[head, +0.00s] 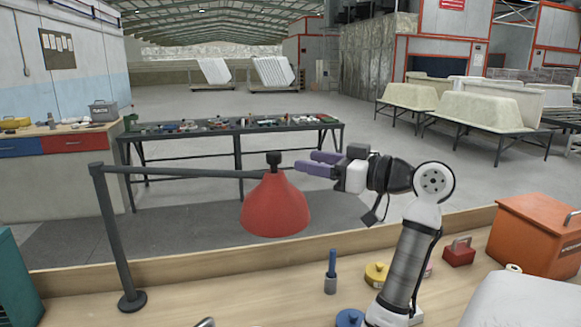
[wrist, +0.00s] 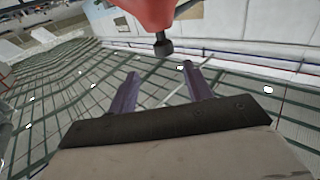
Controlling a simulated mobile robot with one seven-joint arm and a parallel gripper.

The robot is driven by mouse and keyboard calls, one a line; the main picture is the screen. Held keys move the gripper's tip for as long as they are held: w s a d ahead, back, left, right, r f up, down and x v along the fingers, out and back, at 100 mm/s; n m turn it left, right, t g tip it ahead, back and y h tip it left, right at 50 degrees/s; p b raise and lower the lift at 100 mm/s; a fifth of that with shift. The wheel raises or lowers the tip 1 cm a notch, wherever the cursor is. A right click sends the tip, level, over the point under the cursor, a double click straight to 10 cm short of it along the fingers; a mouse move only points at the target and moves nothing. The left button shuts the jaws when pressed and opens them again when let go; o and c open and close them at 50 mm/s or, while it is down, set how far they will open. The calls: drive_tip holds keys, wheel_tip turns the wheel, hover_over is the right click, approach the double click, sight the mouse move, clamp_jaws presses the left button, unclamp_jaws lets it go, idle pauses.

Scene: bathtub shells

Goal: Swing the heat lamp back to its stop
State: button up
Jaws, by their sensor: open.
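The heat lamp has a red cone shade (head: 275,208) with a dark knob (head: 274,159) on top. It hangs from the end of a dark horizontal arm (head: 185,172) on an upright grey post (head: 117,235) with a round base at the left of the bench. My gripper (head: 311,163) is open, its purple fingers pointing left just right of the knob. In the wrist view the knob (wrist: 163,46) and part of the red shade (wrist: 150,12) lie beyond the open fingertips (wrist: 160,70). The fingers look apart from the knob, with nothing between them. The stop cannot be made out.
A dark worktable (head: 238,150) stands behind the lamp. Bench space below the shade is clear.

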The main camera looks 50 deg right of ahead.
drive_tip(key=shift+b+v, duration=0.35)
drive_tip(key=shift+v, duration=1.75)
